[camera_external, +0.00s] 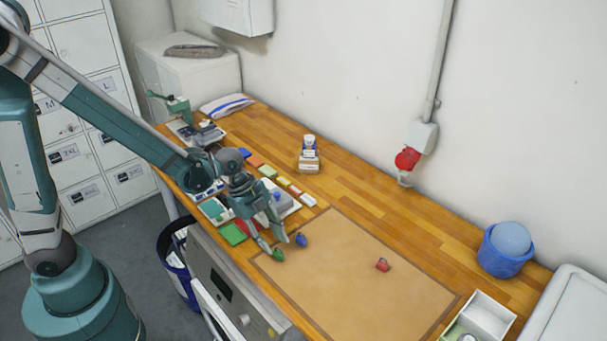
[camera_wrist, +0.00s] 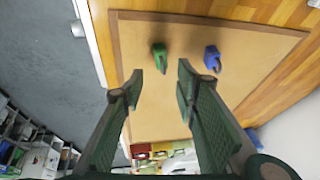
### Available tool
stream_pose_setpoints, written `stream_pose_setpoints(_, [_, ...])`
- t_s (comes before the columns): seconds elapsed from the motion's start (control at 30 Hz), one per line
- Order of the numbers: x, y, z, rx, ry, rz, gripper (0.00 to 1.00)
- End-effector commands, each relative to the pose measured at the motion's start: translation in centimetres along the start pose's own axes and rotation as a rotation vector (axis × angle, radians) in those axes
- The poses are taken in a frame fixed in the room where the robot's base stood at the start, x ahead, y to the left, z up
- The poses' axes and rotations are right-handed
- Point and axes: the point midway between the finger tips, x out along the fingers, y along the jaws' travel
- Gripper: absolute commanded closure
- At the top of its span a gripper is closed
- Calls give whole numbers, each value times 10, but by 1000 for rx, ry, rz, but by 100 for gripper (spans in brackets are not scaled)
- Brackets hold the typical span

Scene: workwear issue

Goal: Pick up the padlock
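Three small padlocks show on the tan mat (camera_external: 340,295). The green padlock (camera_external: 278,254) is near the mat's left edge, just by my fingertips; in the wrist view it (camera_wrist: 159,52) appears ahead of the gap between the fingers. The blue padlock (camera_external: 301,240) is close by, and in the wrist view it (camera_wrist: 211,56) is to the right of the green one. The red padlock (camera_external: 382,264) lies farther right on the mat. My gripper (camera_external: 274,243) is open and empty, pointing down; its two fingers also show apart in the wrist view (camera_wrist: 160,76).
Coloured blocks and trays (camera_external: 235,233) lie left of the mat. A small white bottle and boxes (camera_external: 309,158) stand behind. A blue tub (camera_external: 507,250) and a white divided box (camera_external: 490,317) are at the right.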

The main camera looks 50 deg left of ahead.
Motion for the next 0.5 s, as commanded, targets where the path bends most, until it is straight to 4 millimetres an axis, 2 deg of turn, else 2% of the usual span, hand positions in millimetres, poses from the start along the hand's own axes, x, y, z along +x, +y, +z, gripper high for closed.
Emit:
stream_pose_setpoints(0.27, [1, 0, 0, 0, 0, 0, 70])
stream_pose_setpoints(0.5, [15, 0, -1, 1, 0, 0, 70])
